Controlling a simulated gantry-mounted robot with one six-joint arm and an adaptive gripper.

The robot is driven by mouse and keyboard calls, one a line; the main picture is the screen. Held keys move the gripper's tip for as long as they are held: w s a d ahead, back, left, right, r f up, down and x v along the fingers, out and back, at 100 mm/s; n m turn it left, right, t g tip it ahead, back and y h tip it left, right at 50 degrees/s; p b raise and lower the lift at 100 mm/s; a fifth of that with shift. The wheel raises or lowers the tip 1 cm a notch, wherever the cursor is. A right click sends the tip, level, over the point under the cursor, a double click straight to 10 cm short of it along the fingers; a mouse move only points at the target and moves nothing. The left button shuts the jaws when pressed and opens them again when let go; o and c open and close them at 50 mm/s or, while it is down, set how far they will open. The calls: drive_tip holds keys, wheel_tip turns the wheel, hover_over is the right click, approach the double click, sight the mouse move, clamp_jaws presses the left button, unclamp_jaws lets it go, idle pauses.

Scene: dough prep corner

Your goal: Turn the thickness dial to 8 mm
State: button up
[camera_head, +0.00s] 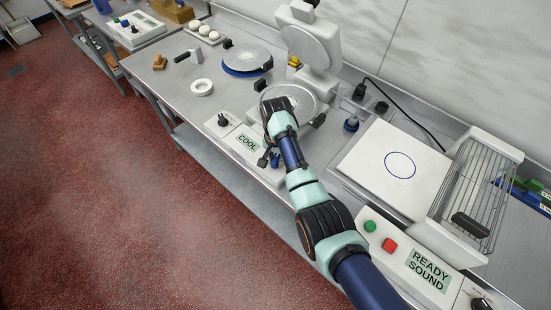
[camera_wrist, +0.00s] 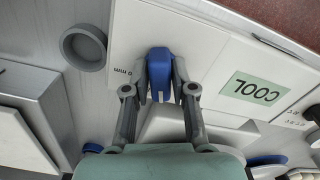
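The thickness dial (camera_wrist: 160,70) is a blue knob on the white front panel of the press (camera_head: 248,143). In the wrist view it sits between the two fingers of my gripper (camera_wrist: 161,78), which appear to touch it on both sides. A printed scale with "mm" shows upside down beside the knob; most of its figures are hidden by a finger, so the setting cannot be read. In the head view my gripper (camera_head: 269,158) is at the panel's right part, beside a green display (camera_head: 247,142) reading COOL.
A dark knob (camera_head: 223,120) is left of the display. The press's round plates (camera_head: 291,98) stand behind my wrist. To the right are a white plate with a blue ring (camera_head: 378,172), a wire rack (camera_head: 478,190) and a READY SOUND panel (camera_head: 404,255). A white ring (camera_head: 201,87) lies left.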

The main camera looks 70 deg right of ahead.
clamp_jaws()
drive_tip(key=shift+r+m+p, duration=0.2)
drive_tip(key=shift+m+p, duration=0.35)
drive_tip(key=shift+m, duration=0.15)
drive_tip(key=shift+f+m, duration=0.2)
drive_tip(key=shift+m, duration=0.8)
drive_tip(key=shift+r+m+p, duration=0.15)
drive_tip(key=shift+m+p, duration=0.6)
drive_tip(key=shift+m, duration=0.95)
